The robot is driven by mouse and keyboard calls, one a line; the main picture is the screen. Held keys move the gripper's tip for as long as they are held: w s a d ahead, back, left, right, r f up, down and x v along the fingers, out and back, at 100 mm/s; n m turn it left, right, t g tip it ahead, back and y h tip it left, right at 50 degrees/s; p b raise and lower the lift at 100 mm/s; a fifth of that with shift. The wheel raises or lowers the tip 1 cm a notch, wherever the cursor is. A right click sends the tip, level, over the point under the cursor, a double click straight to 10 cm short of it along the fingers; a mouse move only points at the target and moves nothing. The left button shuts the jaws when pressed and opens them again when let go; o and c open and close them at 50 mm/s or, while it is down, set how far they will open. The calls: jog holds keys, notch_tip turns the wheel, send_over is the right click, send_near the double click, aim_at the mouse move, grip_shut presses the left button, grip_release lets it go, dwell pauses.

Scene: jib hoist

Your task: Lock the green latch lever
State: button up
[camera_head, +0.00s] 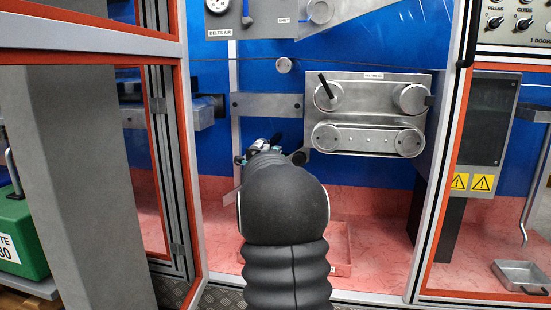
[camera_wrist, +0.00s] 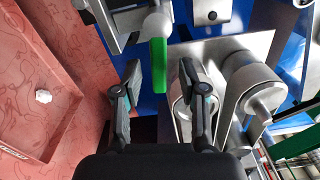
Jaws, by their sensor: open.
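The green latch lever (camera_wrist: 159,55) shows in the wrist view as a short upright bar, hanging below a pale round pivot (camera_wrist: 157,22) on a grey metal bracket (camera_wrist: 110,22). My gripper (camera_wrist: 163,70) is open, with one finger to the left of the lever and one to the right. The lever's lower part lies in the gap in the picture; a gap shows on each side, and I cannot tell how deep it sits between the fingers. In the head view my gripper (camera_head: 262,148) is small and partly hidden by my arm, and I cannot make out the lever.
A metal belt unit with rollers (camera_head: 375,112) is right of my gripper; its rollers (camera_wrist: 252,90) are close to the right finger in the wrist view. Cabinet frames (camera_head: 440,160) stand at both sides. A shallow red tray (camera_head: 338,270) lies on the pink floor.

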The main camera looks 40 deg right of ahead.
jog(key=v, duration=1.2)
dwell(0.3)
